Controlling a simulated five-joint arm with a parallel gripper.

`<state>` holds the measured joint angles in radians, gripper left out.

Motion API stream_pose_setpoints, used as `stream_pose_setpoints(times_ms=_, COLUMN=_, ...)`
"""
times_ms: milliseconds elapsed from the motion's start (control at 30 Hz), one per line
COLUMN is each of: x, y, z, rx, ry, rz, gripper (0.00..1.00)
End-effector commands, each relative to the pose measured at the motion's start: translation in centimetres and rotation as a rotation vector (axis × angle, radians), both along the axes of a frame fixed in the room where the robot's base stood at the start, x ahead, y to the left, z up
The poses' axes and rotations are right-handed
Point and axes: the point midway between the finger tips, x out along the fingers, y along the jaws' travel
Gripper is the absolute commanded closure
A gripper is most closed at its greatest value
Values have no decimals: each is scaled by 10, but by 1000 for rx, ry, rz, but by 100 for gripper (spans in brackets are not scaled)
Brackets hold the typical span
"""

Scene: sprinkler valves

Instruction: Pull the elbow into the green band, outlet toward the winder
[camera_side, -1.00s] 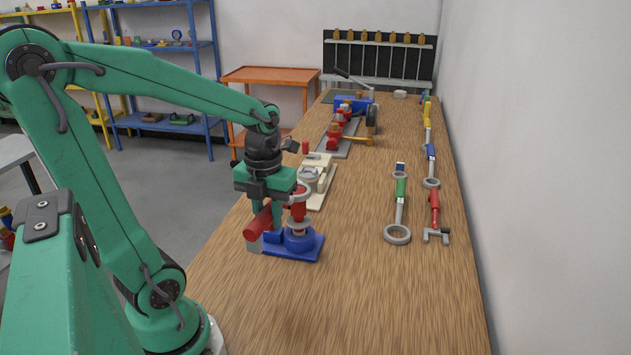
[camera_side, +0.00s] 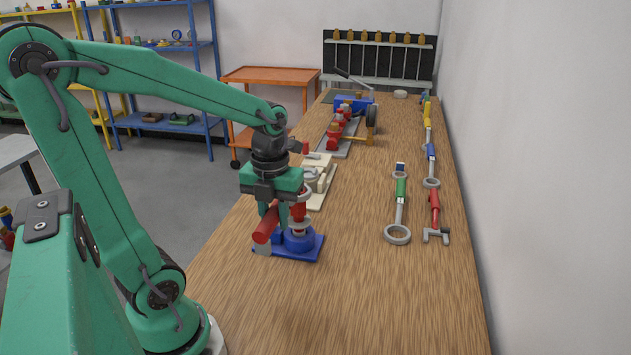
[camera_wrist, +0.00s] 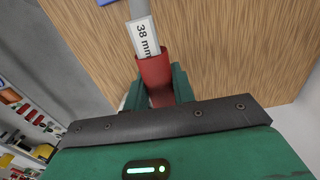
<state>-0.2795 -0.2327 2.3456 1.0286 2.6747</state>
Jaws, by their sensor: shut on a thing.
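My gripper (camera_side: 273,208) is shut on the red handle (camera_side: 266,226) of a tool; the handle also shows between my green fingers in the wrist view (camera_wrist: 154,72). A grey shaft with a white "38 mm" label (camera_wrist: 145,36) runs out from the handle. Just right of my gripper stands a fitting with a red upright body (camera_side: 298,212), grey rings and a blue base plate (camera_side: 305,250). I cannot tell how the tool's far end meets the fitting. The green band and the outlet's direction cannot be made out.
A cream fixture (camera_side: 320,185) stands behind the fitting. Further back are red valves on a grey plate (camera_side: 340,140) and a blue device with a lever (camera_side: 352,103). Wrenches, one with a green handle (camera_side: 401,188), lie at the right. The near tabletop (camera_side: 350,305) is clear.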

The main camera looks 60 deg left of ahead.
Motion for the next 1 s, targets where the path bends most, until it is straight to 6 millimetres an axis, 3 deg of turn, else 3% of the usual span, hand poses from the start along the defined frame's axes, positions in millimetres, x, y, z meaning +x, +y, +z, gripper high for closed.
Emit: stream_pose_setpoints(times_ms=1000, x=0, y=0, z=23, rx=1, ry=-2, rz=3, gripper=100)
